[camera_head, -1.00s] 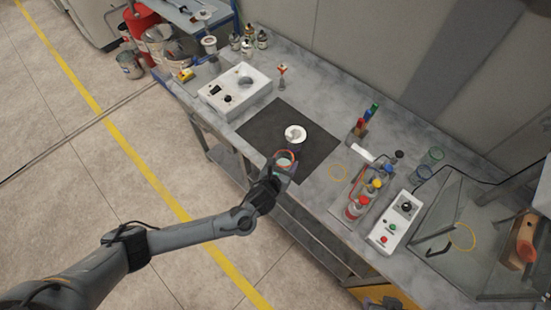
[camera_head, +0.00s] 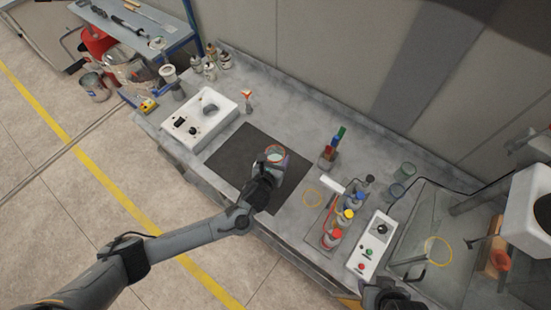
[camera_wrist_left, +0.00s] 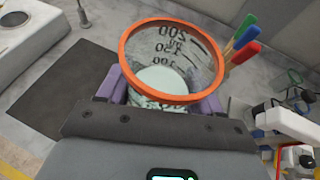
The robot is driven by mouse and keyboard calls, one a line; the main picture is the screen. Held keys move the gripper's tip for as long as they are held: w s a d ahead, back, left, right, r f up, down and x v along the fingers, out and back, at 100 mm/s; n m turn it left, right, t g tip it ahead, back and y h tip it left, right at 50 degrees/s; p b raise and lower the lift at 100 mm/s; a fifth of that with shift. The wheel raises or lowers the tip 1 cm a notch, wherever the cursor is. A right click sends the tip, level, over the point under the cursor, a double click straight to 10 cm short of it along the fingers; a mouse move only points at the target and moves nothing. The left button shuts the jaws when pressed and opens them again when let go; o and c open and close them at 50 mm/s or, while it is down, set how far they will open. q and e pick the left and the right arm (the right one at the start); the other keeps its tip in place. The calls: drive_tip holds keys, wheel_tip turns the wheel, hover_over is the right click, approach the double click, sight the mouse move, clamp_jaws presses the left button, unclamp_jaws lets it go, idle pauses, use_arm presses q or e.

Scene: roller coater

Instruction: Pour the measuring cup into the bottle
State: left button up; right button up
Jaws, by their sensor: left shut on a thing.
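The measuring cup (camera_head: 276,152) is clear with an orange rim and dark volume marks, and it is over the black mat. In the left wrist view the cup (camera_wrist_left: 172,55) looks roughly upright, with pale liquid low inside. My left gripper (camera_head: 266,174) is shut on the cup; its purple fingers (camera_wrist_left: 118,85) lie on both sides of it. I cannot make out a separate bottle on the mat; the white round item seen there earlier is hidden by the cup or gripper. A dark part at the bottom right (camera_head: 388,294) looks like my right gripper; its jaws are unclear.
The black mat (camera_head: 228,164) lies beside a white device (camera_head: 199,118). Bottles with coloured caps (camera_head: 346,218) stand to the right by a white control box (camera_head: 370,246). Small bottles (camera_head: 212,68) stand at the back left.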

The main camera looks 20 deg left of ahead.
use_arm(q)
drive_tip(key=shift+s+d+f+n+b, duration=0.15)
drive_tip(key=shift+f+n+b, duration=0.15)
drive_tip(key=shift+b, duration=0.25)
drive_tip(key=shift+d+f+n+h+b, duration=0.4)
drive_tip(key=shift+n+h+b, duration=0.3)
drive_tip(key=shift+b, duration=0.55)
drive_tip(key=shift+d+f+n+h+b, duration=0.5)
drive_tip(key=shift+n+b, duration=0.4)
drive_tip(key=shift+b, duration=0.55)
drive_tip(key=shift+d+n+t+h+b, duration=0.2)
drive_tip(key=shift+n+h+b, duration=0.35)
drive_tip(key=shift+n+b, duration=0.35)
drive_tip(key=shift+d+n+t+h+b, duration=0.15)
drive_tip(key=shift+n+h+b, duration=0.4)
drive_tip(key=shift+n+b, duration=0.35)
drive_tip(key=shift+r, duration=0.2)
drive_tip(key=shift+r+n+h, duration=0.2)
drive_tip(key=shift+n+h, duration=0.1)
drive_tip(key=shift+n, duration=0.2)
drive_tip(key=shift+r+n+t+h, duration=0.45)
drive_tip(key=shift+r+n, duration=0.2)
drive_tip(key=shift+n, duration=0.25)
